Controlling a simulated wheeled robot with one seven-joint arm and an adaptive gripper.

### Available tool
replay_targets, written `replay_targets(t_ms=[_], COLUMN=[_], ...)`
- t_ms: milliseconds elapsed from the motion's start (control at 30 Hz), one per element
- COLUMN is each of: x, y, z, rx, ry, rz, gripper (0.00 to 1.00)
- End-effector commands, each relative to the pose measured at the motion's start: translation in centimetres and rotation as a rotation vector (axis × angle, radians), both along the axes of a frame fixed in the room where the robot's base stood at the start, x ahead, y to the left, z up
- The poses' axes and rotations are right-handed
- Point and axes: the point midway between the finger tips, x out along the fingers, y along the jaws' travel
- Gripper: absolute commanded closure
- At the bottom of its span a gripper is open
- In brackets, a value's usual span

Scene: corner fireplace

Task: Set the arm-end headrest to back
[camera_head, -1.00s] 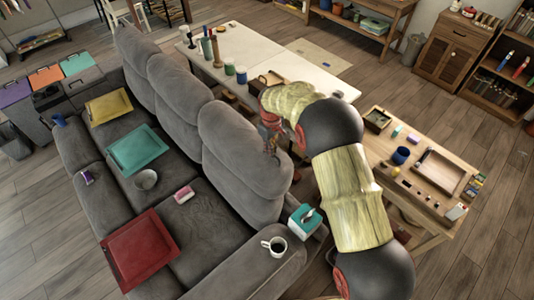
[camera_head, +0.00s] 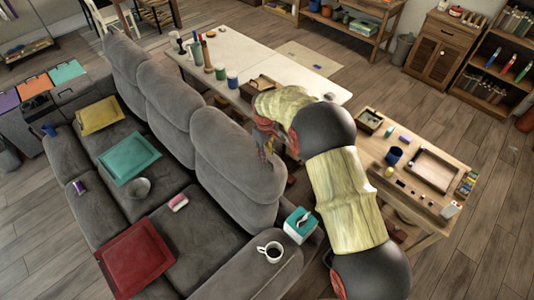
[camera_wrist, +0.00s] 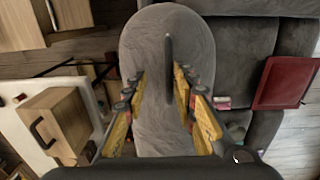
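The arm-end headrest (camera_head: 232,150) is the grey padded top of the nearest sofa back, beside the armrest with the mug. In the head view it stands about in line with the other two backs. My gripper (camera_head: 264,142) is at its upper right edge, partly hidden by my arm. In the wrist view the headrest (camera_wrist: 158,30) fills the middle, between and beyond my fingers. My gripper (camera_wrist: 158,76) is open, with its fingers spread and nothing clasped. A thin dark upright shape shows between them. I cannot tell whether the fingers touch the headrest.
Behind the sofa are a white table (camera_head: 265,62) and a wooden table (camera_head: 440,215) with small items.

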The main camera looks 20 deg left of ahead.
Motion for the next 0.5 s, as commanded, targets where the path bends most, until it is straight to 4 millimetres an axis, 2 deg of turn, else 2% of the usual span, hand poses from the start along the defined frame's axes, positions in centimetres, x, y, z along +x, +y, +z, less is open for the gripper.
replay_targets(t_ms=[133,233,500], x=[0.0,0.1,-0.1], y=[0.1,0.1,0.2], z=[0.6,1.8,7.1], rx=[0.001,0.002,0.003], ry=[-0.002,-0.002,-0.004], rz=[0.0,0.0,0.0], gripper=[0.73,0.73,0.73])
